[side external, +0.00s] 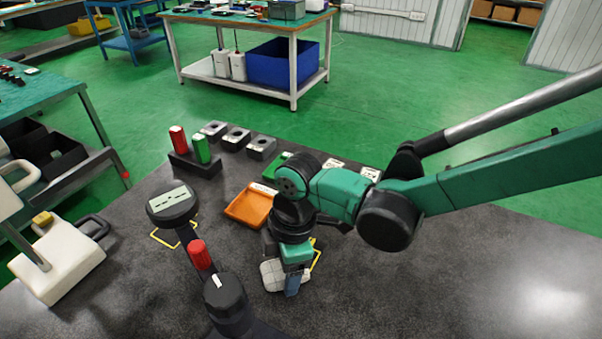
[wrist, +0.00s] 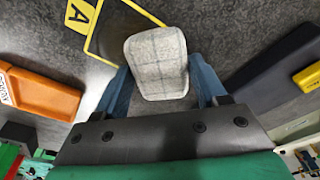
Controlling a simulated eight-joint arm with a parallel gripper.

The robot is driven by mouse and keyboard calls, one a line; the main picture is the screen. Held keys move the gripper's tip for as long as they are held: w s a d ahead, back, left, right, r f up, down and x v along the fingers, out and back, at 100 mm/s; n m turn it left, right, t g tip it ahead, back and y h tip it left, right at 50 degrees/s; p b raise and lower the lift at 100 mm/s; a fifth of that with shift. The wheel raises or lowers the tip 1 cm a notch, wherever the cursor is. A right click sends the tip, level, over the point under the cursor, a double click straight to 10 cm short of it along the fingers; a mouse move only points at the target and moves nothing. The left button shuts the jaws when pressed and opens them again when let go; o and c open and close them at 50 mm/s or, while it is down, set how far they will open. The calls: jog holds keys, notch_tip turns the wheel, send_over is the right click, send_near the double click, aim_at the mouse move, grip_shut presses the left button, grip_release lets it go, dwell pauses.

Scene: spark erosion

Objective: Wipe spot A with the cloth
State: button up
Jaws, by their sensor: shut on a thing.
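My gripper (side external: 288,278) is low over the dark table. Its blue fingers are shut on a pale grey checked cloth (side external: 270,274), which also shows in the wrist view (wrist: 157,62). In the wrist view a yellow tag marked A (wrist: 79,15) lies beside a yellow-outlined square, spot A (wrist: 112,38), with a dark surface inside. The cloth overlaps the right part of this outline in that view. I cannot tell whether the cloth touches the table. In the side view a yellow outline (side external: 317,257) shows just right of my gripper, mostly hidden by it.
An orange tray (side external: 245,208) lies just behind my gripper. A rack holds red and green handles (side external: 201,150). The table's right side is clear.

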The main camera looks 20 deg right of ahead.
jog(key=shift+w+d+r, duration=0.1)
jog(key=shift+w+d, duration=2.1)
jog(key=shift+d, duration=0.05)
jog(key=shift+s+a, duration=2.3)
jog(key=shift+a, duration=0.05)
jog(key=shift+d+r, duration=0.1)
jog(key=shift+r, duration=3.85)
jog(key=shift+w+f, duration=0.1)
jog(key=shift+f, duration=0.1)
